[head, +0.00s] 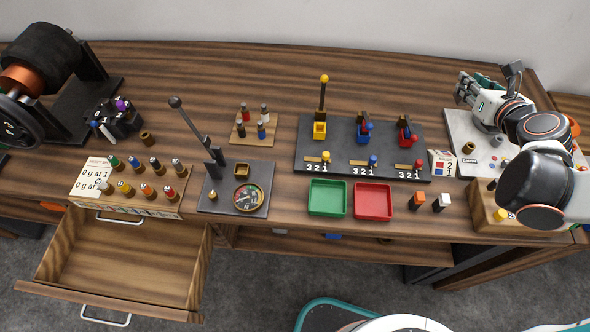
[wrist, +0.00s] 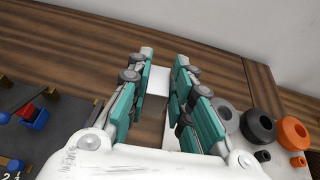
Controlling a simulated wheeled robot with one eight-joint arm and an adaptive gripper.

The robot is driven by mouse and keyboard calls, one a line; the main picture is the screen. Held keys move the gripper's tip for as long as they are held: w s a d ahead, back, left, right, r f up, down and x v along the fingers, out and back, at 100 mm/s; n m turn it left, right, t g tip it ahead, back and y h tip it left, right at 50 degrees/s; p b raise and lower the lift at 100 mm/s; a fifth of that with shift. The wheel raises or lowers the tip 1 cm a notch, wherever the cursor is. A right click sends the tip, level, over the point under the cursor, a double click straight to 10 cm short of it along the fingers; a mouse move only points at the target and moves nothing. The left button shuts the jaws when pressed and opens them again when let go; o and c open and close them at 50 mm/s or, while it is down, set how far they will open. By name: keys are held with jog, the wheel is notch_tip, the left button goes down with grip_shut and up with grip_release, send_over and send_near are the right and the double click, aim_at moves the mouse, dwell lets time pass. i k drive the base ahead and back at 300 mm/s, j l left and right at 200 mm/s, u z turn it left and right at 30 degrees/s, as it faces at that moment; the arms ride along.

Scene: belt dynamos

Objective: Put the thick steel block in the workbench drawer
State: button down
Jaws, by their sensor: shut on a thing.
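The workbench drawer (head: 125,262) is pulled open at the lower left in the head view, and its inside looks empty. My gripper (head: 470,92) is at the right end of the bench, over the pale parts board. In the wrist view my gripper (wrist: 160,75) is shut on a pale, smooth block (wrist: 157,83), which fits the thick steel block. The fingers hide its sides, and I cannot make it out clearly in the head view.
A lever board (head: 360,148), a green tray (head: 327,197), a red tray (head: 373,201) and a compass panel (head: 235,189) stand between my gripper and the drawer. A battery rack (head: 130,185) sits above the drawer. The bench's back strip is clear.

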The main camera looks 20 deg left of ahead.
aim_at(139, 247)
jog(key=k+l+u, duration=0.1)
jog(key=k+u, duration=0.15)
jog(key=u, duration=0.15)
jog(key=k+u, duration=0.25)
jog(key=u, duration=0.15)
jog(key=k+u, duration=0.25)
jog(key=u, duration=0.15)
jog(key=i+j, duration=0.2)
